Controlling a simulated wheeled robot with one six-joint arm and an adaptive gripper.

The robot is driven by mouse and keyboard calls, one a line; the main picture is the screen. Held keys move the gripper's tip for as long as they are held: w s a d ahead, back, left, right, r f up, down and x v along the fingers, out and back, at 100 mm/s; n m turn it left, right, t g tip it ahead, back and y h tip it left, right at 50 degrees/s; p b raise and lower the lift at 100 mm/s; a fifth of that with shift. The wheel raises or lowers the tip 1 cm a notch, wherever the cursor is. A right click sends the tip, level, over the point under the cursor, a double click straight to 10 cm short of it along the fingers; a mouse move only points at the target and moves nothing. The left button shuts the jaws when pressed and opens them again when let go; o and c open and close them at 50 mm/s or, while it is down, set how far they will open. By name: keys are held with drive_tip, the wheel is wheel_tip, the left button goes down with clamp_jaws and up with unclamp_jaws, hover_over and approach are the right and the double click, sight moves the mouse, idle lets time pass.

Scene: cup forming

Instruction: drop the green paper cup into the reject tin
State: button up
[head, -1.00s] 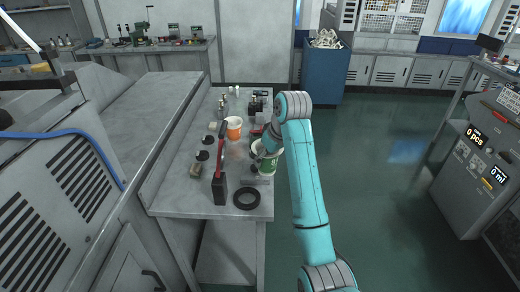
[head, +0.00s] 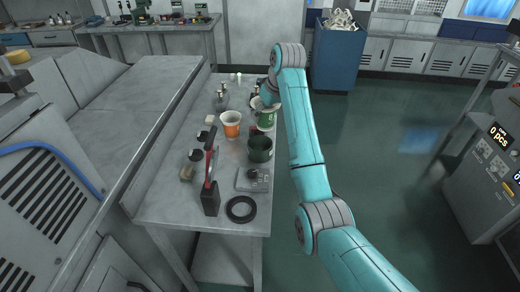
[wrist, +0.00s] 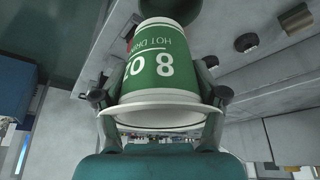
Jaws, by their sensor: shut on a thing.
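The green paper cup (head: 266,121) has a white rim and white "8 oz hot drink" lettering. My gripper (wrist: 160,97) is shut on it, with a finger on each side of the cup in the wrist view. In the head view my arm partly hides the gripper. A dark green open tin (head: 260,149), which looks like the reject tin, stands on the bench nearer the camera than the held cup. The cup is apart from the tin.
An orange-and-white cup (head: 231,124) stands left of the tin. A red-handled tool on a dark block (head: 210,198), a black ring (head: 241,209) and a small grey device (head: 252,181) are at the near end. A blue bin (head: 335,58) stands beyond the bench.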

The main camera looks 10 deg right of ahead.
sight(273, 109)
drive_tip(key=shift+f, duration=2.55)
drive_tip(key=o, duration=0.9)
drive_tip(key=shift+o, duration=0.2)
drive_tip(key=shift+r, duration=0.1)
drive_tip(key=v, duration=0.7)
drive_tip(key=shift+s+r, duration=0.1)
drive_tip(key=shift+r, duration=0.05)
